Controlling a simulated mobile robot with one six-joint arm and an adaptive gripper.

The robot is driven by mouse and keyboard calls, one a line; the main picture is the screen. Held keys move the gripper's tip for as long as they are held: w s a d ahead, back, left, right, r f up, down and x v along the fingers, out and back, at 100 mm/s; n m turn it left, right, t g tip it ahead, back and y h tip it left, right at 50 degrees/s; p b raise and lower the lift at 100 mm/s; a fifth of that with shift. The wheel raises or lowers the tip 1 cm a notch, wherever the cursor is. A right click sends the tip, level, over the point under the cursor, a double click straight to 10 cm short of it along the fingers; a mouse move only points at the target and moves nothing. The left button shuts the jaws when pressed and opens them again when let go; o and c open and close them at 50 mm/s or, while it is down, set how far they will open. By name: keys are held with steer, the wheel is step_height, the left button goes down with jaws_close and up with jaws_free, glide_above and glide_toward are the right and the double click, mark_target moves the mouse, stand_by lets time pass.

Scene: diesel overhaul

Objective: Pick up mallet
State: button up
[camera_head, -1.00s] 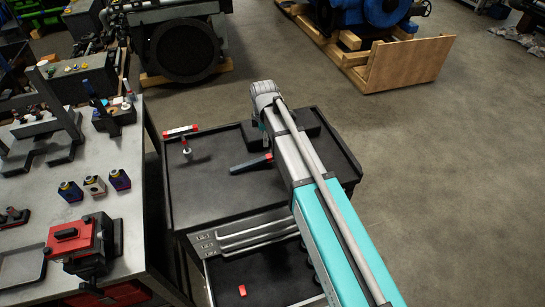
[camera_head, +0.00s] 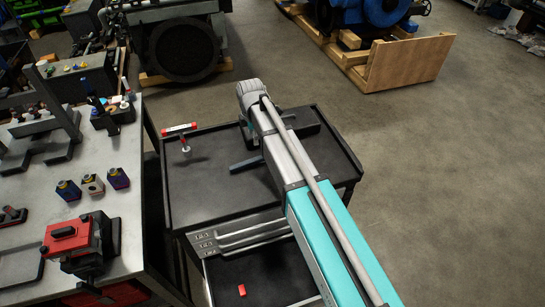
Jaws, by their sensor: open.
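No mallet can be made out for certain. A dark blue-grey bar (camera_head: 240,165) lies on the black cart top, and its right end is now hidden behind my arm. A pale bar with red ends (camera_head: 180,129) lies near the cart's back left edge. A small upright piece with a pale base (camera_head: 186,148) stands just in front of it. A dark block shape (camera_head: 306,130) shows on the cart to the right of my arm. My arm reaches over the cart from the lower right. My gripper is hidden behind the arm.
The cart top (camera_head: 205,205) is bare at the front left. A red piece (camera_head: 241,290) lies in the cart's lower part. Open floor is on the right.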

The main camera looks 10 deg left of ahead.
steer(key=b, duration=0.7)
glide_above(255, 159)
steer(key=shift+w+f, duration=0.2)
steer(key=shift+f, duration=3.45)
steer(key=shift+s+a+f+b, duration=0.1)
steer(key=shift+f+b, duration=2.35)
steer(key=shift+f, duration=0.15)
jaws_close()
